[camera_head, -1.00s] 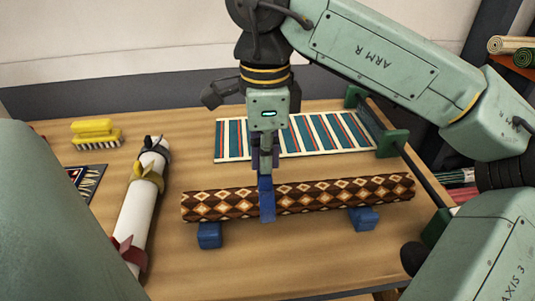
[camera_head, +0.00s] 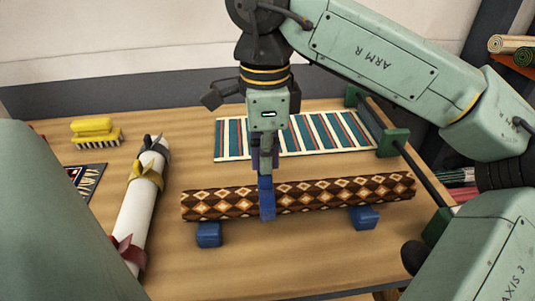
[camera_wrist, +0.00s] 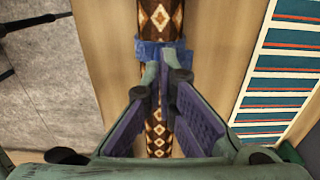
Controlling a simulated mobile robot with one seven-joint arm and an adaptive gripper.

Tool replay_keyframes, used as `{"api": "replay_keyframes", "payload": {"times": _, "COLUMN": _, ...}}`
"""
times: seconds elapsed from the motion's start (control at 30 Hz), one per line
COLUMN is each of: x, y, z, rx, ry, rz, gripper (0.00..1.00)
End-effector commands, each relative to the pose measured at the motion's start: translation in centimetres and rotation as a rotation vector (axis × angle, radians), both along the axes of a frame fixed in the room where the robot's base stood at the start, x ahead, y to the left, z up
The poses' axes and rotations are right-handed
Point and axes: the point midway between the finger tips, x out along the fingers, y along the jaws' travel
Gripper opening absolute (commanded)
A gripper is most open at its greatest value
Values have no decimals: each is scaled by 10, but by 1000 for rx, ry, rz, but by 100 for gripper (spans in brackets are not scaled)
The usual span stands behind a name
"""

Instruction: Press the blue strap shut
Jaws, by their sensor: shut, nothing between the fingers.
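A rolled rug (camera_head: 335,194) with a brown and cream diamond pattern lies across two blue blocks on the wooden table. The blue strap (camera_head: 267,208) runs over the roll left of its middle, and it also shows as a blue band across the roll in the wrist view (camera_wrist: 150,48). My gripper (camera_head: 265,172) points down at the top of the strap, shut and empty. In the wrist view its fingertips (camera_wrist: 164,72) lie at the strap's near edge. Whether they touch the strap, and whether its ends are joined, I cannot tell.
Blue blocks (camera_head: 209,235) (camera_head: 364,218) support the roll. A white roll (camera_head: 137,215) with grey, yellow and red straps lies at left. A yellow brush (camera_head: 95,133) stands behind it. A striped rug (camera_head: 300,137) lies behind my gripper. The table front is clear.

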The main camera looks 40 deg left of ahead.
Motion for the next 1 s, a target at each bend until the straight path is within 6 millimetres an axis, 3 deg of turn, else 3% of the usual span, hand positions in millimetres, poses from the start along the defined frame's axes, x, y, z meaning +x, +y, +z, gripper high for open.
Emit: {"api": "replay_keyframes", "payload": {"times": 1.0, "x": 0, "y": 0, "z": -16, "rx": 0, "ry": 0, "rz": 0, "gripper": 0}}
